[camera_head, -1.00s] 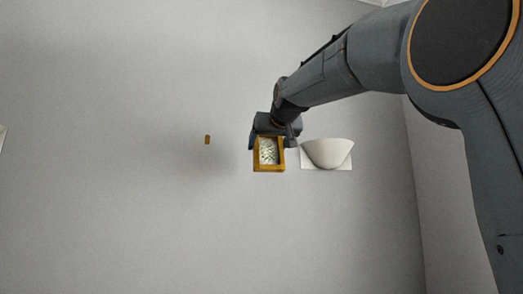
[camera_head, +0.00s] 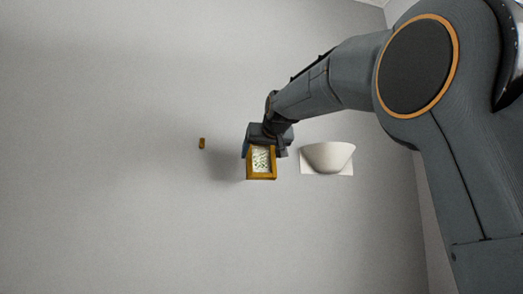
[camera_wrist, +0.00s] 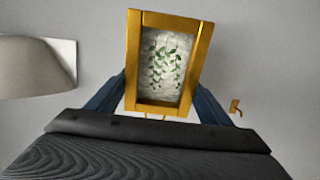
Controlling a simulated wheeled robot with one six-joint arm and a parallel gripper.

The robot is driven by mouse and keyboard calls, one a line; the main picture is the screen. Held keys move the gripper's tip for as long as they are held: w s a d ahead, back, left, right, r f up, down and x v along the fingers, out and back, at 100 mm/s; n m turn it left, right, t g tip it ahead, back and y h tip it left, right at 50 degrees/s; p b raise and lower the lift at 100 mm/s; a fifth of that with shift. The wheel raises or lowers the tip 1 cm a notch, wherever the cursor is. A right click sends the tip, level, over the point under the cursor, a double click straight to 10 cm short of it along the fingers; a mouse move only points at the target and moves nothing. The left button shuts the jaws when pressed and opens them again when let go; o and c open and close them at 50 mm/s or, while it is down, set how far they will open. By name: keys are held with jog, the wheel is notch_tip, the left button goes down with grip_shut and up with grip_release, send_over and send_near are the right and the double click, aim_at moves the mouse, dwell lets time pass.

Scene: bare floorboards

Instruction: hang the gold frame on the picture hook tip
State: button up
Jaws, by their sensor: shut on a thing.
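The gold frame (camera_head: 261,177) holds a pale picture with green leaves. My gripper (camera_head: 262,146) is shut on it, with the frame hanging below the jaws in the head view. In the wrist view the gold frame (camera_wrist: 193,62) is tilted a little between the two blue fingers of my gripper (camera_wrist: 160,95). The small gold picture hook (camera_head: 201,143) is on the wall to the left of the frame, apart from it. In the wrist view the hook (camera_wrist: 235,108) shows at the right, beyond the right finger. The back of the frame is hidden.
A white half-bowl wall lamp (camera_head: 327,157) on a square plate is close to the right of my gripper. It also shows at the left of the wrist view (camera_wrist: 30,65). The grey wall (camera_head: 120,200) around the hook is bare.

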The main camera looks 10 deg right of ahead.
jog(key=shift+r+p+x, duration=0.15)
jog(key=shift+p+x, duration=0.4)
jog(key=shift+x, duration=0.45)
jog(key=shift+r+p+x, duration=0.1)
jog(key=shift+p+x, duration=0.4)
jog(key=shift+x, duration=0.55)
jog(key=shift+w+f, duration=0.5)
jog(key=shift+w, duration=0.2)
jog(key=o, duration=1.3)
jog(key=b+v, duration=0.4)
jog(key=v, duration=0.2)
jog(key=shift+s+f, duration=0.1)
jog(key=shift+s, duration=0.05)
jog(key=shift+v, duration=0.8)
